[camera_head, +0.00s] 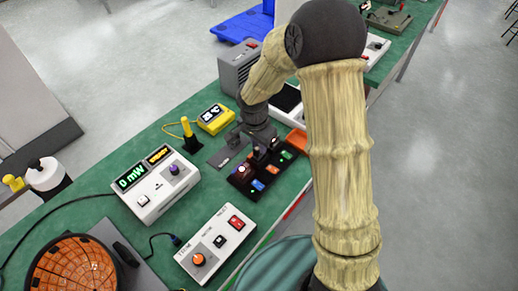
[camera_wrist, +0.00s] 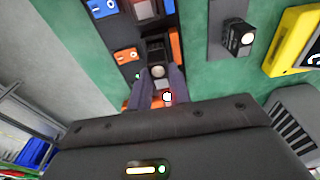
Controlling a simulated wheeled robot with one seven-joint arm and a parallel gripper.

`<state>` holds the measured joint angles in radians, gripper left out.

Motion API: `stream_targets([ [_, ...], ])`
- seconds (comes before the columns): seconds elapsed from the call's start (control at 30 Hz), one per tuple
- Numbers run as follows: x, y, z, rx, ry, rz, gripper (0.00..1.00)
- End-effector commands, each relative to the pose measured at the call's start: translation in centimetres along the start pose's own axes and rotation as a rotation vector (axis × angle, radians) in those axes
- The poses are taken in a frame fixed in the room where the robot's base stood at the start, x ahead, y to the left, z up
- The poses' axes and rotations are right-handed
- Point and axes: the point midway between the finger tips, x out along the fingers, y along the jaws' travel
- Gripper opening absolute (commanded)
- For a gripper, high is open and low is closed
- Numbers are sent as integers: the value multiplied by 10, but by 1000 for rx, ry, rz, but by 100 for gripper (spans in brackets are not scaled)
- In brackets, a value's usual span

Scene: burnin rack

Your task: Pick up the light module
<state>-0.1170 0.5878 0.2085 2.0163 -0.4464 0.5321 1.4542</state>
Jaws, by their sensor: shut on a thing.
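A small dark module with a pale round face (camera_wrist: 157,71) sits between the two fingers of my gripper (camera_wrist: 162,88) in the wrist view. I take it to be the light module. The fingers are shut on its sides. It is over or in the dark rack (camera_wrist: 122,28), which has orange and blue units; I cannot tell whether it is clear of its slot. In the head view my gripper (camera_head: 260,152) points down over the same rack (camera_head: 241,182), and the arm and wrist hide much of the held module.
A grey plate with a black lit fitting (camera_wrist: 238,38) is beside the rack. A yellow meter (camera_head: 214,118), a 0 mW readout box (camera_head: 156,190), a switch box (camera_head: 216,243) and a round orange-topped device (camera_head: 75,268) stand on the green bench. Some green surface separates them.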

Motion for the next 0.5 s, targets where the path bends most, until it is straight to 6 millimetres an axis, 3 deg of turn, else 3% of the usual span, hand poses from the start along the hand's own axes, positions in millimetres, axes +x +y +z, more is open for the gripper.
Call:
stream_targets([
  [0.1, -26, -1, -4, 1, 4, -5, 0],
  [0.3, -61, -1, -8, 0, 3, -3, 0],
  [0.5, -72, 0, -9, 0, 0, 0, 0],
])
